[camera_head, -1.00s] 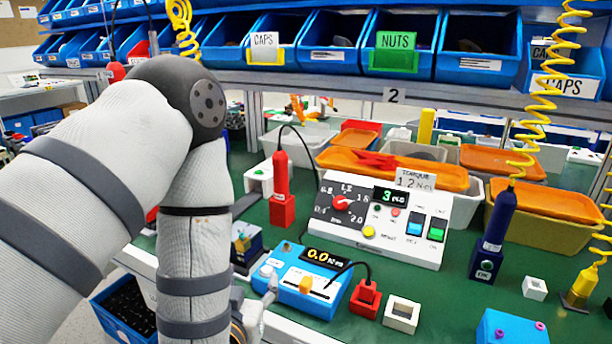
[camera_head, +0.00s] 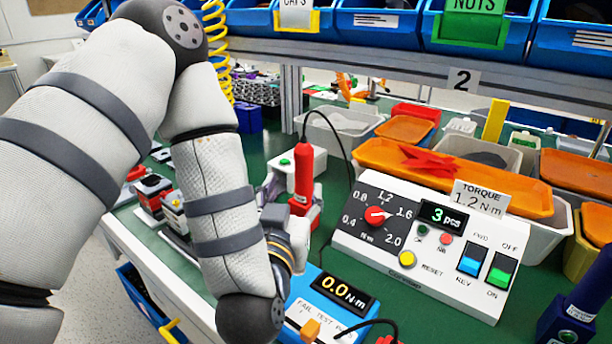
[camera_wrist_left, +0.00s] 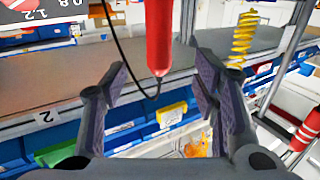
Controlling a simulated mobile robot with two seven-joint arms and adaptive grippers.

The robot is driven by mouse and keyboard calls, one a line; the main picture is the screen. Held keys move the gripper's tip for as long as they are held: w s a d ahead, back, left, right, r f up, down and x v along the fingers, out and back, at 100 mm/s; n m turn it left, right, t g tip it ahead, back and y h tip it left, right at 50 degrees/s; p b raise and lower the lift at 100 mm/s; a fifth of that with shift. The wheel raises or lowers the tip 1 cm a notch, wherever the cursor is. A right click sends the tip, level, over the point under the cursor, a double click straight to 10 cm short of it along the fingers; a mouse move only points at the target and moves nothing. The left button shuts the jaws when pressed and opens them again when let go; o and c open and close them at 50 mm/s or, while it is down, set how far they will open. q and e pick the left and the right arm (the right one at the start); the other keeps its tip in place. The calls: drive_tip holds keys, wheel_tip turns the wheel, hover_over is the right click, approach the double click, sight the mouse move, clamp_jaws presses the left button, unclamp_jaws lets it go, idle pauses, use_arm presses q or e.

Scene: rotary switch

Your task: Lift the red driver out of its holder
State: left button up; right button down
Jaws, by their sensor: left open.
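The red driver (camera_head: 304,172) stands upright at the red holder (camera_head: 314,214) on the green bench, with a dark cable looping from its top. My left gripper (camera_head: 300,204) is at the driver's lower part in the head view; its fingers are hard to make out there. In the left wrist view the fingers (camera_wrist_left: 162,82) are open, one on each side of the red driver (camera_wrist_left: 159,40), with visible gaps on both sides. The holder is partly hidden by my gripper. My right gripper is not in view.
The torque controller (camera_head: 425,250) stands right of the driver. A blue tester (camera_head: 335,292) sits in front. Orange-lidded bins (camera_head: 450,178) stand at the back, and a dark blue driver (camera_head: 590,290) at the right.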

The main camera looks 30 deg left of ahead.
sight(302, 167)
use_arm(q)
drive_tip(key=x, duration=1)
drive_tip(key=shift+w, duration=0.2)
drive_tip(key=shift+r, duration=0.15)
clamp_jaws()
